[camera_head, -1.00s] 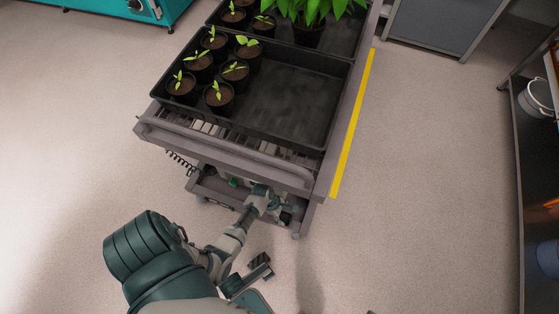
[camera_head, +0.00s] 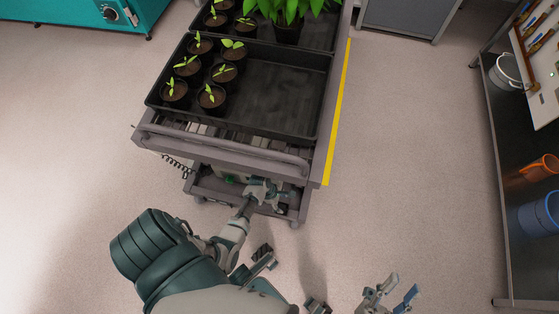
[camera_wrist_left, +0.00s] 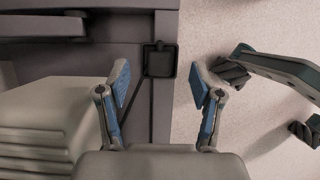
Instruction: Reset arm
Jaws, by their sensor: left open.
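My left gripper (camera_head: 268,192) reaches in under the cart's front handle, at the cart's lower shelf (camera_head: 215,188). In the left wrist view the left gripper (camera_wrist_left: 161,80) is open, with nothing between its blue-padded fingers. A dark cart edge with a small black square fitting (camera_wrist_left: 160,59) shows beyond them. My right gripper (camera_head: 402,292) is at the bottom of the head view, right of the cart and apart from it. Its fingers look spread and empty, and its arm is out of frame.
The cart carries a black tray (camera_head: 285,95) with several potted seedlings on its left side and bare space on its right. A pale ribbed grey body (camera_wrist_left: 40,125) lies left of the left fingers. A shelf unit (camera_head: 497,180) with buckets stands at right. Floor between is clear.

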